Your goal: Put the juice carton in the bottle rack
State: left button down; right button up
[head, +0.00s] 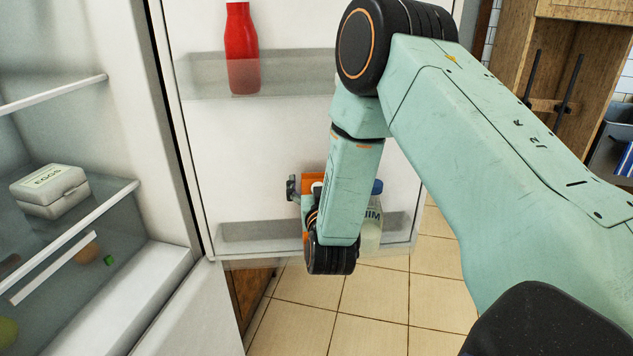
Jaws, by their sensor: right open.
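An orange and white object (313,181), which looks like the juice carton, shows at the lower door rack (250,238) of the open fridge. Most of it is hidden behind my right arm. My right gripper (295,188) is open at the carton, with one dark finger showing at its left side. The other finger is hidden, and I cannot tell whether the fingers touch the carton. The lower rack is a clear bin along the bottom of the door. My left gripper is not in view.
A milk bottle (372,217) with a blue cap stands in the lower rack, just right of my wrist. A red bottle (241,50) stands in the upper door rack (290,75). An egg box (48,190) sits on a fridge shelf at left. The lower rack's left part is free.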

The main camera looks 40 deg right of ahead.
jog(key=shift+r, duration=0.2)
jog(key=v, duration=1.2)
